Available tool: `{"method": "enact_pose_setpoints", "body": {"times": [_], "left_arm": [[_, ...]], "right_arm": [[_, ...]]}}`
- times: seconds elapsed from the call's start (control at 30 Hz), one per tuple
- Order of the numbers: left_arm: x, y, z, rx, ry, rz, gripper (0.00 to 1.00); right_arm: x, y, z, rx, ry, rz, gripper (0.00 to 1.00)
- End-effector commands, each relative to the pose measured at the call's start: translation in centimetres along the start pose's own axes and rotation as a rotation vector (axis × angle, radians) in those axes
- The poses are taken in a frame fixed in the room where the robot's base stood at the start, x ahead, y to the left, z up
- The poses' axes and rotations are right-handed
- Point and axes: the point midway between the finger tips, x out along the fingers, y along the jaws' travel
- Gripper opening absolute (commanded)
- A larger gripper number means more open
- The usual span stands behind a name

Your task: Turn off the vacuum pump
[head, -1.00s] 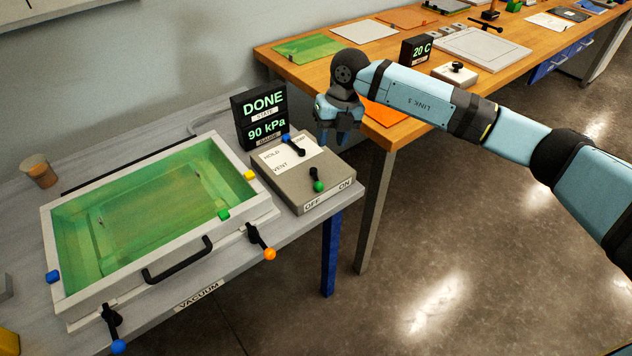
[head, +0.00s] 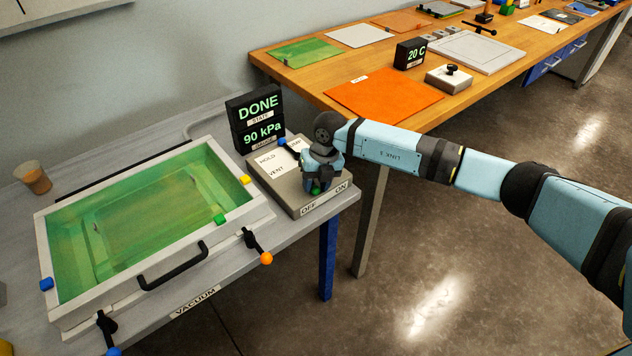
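The vacuum pump's control box (head: 283,185) sits on the grey bench, with OFF and ON labels on its front and HOLD and VENT on top. Its green-knobbed switch (head: 315,190) shows only in part, below my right gripper (head: 318,187). The gripper is over the box's front right, its fingers pointing down around or just beside the green knob. I cannot tell whether the fingers touch it or how far they are apart. The blue-knobbed lever (head: 283,142) stands behind, partly hidden. The display (head: 258,122) reads DONE and 90 kPa. My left gripper is not in view.
A green-lidded vacuum chamber (head: 50,231) with a black handle and orange- and blue-knobbed clamps stands left of the box. A cup (head: 34,178) is behind it. A wooden bench (head: 330,75) holds an orange sheet (head: 385,100), plates and a 20 C display.

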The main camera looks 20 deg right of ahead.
Motion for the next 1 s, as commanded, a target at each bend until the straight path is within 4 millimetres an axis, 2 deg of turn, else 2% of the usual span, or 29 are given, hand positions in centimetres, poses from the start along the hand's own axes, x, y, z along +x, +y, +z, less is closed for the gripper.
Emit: {"method": "enact_pose_setpoints", "body": {"times": [0.1, 0.23, 0.27, 0.43, 0.7, 0.97, 1.0], "left_arm": [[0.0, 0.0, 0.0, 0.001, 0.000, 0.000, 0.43], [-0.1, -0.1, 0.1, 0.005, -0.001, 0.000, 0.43], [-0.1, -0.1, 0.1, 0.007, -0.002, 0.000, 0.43], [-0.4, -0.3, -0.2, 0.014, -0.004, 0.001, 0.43], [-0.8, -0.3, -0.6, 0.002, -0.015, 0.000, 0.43], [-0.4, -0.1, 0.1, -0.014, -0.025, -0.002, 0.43], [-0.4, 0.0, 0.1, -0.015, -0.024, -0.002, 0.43]], "right_arm": [[0.0, 0.0, 0.0, 0.000, 0.000, 0.000, 0.38], [0.0, 0.0, 0.0, 0.000, 0.000, 0.000, 0.08], [0.0, 0.0, 0.0, 0.000, 0.000, 0.000, 0.05], [-0.2, 0.3, 0.0, 0.036, -0.006, 0.000, 0.05], [0.0, 1.1, 0.0, 0.208, -0.042, 0.000, 0.05], [0.1, 1.1, 0.1, 0.218, -0.044, 0.001, 0.05], [0.1, 1.1, 0.1, 0.218, -0.044, 0.001, 0.31]]}}
